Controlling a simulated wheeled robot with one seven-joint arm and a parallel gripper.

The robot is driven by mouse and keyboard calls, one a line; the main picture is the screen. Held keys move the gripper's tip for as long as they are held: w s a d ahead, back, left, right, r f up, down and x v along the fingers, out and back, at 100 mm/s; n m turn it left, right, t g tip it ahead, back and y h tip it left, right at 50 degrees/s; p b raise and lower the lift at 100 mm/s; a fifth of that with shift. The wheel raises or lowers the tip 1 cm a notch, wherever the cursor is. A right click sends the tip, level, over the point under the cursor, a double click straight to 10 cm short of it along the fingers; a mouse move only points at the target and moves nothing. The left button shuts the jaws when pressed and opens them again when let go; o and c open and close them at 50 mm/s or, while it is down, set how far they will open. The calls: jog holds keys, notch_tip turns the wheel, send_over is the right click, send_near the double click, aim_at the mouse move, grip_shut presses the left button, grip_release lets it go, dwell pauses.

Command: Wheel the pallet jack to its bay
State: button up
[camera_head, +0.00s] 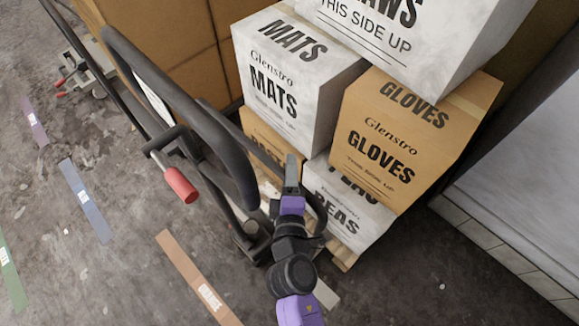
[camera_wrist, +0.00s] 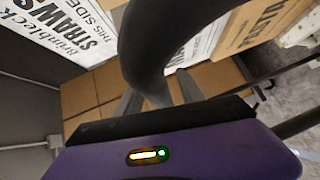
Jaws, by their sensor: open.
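The pallet jack shows in the head view as a black looped handle (camera_head: 225,150) with a red-tipped lever (camera_head: 180,184), standing beside stacked boxes. Its lower part is partly hidden behind the handle and my arm. My gripper (camera_head: 291,170) is just right of the handle's lower bend, in front of the boxes. In the wrist view a thick black curved tube of the handle (camera_wrist: 150,60) comes down toward the space between my open fingers (camera_wrist: 158,98). I cannot tell whether the fingers touch it. No bay is clearly identifiable.
Boxes marked MATS (camera_head: 285,85), GLOVES (camera_head: 395,145) and PEAS (camera_head: 345,205) are stacked close to my gripper. Another wheeled frame (camera_head: 92,72) stands at the upper left. Labelled orange (camera_head: 190,270), blue (camera_head: 85,200) and green floor strips lie on open floor at left. A pale wall is right.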

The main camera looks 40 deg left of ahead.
jog(key=shift+w+a, duration=0.2)
jog(key=shift+w, duration=0.1)
jog(key=shift+f, duration=0.1)
grip_shut()
dwell(1.2)
